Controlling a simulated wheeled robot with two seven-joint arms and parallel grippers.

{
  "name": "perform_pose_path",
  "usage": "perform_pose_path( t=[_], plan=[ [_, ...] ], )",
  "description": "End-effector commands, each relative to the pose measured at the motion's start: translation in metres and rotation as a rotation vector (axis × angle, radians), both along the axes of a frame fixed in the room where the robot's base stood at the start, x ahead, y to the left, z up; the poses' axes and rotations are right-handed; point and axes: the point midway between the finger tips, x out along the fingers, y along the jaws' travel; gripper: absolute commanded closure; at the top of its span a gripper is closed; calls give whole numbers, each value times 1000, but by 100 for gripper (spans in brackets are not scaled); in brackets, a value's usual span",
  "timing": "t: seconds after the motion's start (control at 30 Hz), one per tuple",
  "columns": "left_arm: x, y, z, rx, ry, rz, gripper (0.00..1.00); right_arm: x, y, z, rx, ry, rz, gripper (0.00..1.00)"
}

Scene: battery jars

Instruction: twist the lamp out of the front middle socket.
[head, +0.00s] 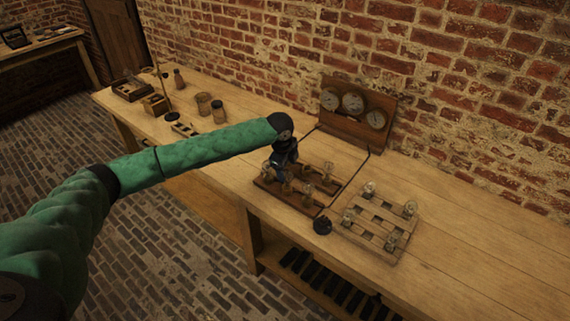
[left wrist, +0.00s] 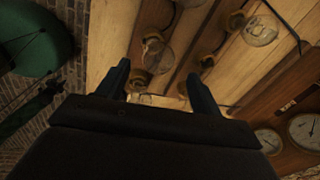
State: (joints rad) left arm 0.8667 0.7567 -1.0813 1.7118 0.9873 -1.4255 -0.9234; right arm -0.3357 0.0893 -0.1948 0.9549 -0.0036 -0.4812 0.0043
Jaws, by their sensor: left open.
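A dark wooden lamp board (head: 318,203) on the bench carries several glass lamps in brass sockets. A front-row lamp (head: 287,188) stands near the middle of its front edge, partly hidden by my gripper. My left gripper (head: 283,172) is over the left part of the board, pointing down. In the left wrist view its two dark fingers are apart, and a glass lamp (left wrist: 158,56) shows between and just beyond the tips. I see no contact with it. Another lamp (left wrist: 260,28) is farther right in that view. The gripper body hides what lies directly beneath it. My right gripper is out of view.
A pale slatted rack (head: 378,232) with several lamps stands right of the board. The bench's right end is clear.

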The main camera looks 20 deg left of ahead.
Motion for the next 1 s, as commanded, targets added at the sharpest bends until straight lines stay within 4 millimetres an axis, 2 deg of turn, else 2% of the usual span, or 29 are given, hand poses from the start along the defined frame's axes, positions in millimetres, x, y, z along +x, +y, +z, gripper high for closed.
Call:
perform_pose_path(
  t=[0.17, 0.37, 0.8, 1.0],
  plan=[
    [-2, 0, 0, 23, 0, -123, 34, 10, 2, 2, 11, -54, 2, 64],
    [-1, 0, -4, 32, -2, -168, 34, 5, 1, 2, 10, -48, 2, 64],
    [9, -4, -56, 32, -3, -166, 34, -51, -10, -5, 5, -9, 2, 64],
    [11, -5, -72, 32, -3, -166, 34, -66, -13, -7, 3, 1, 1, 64]
  ],
)
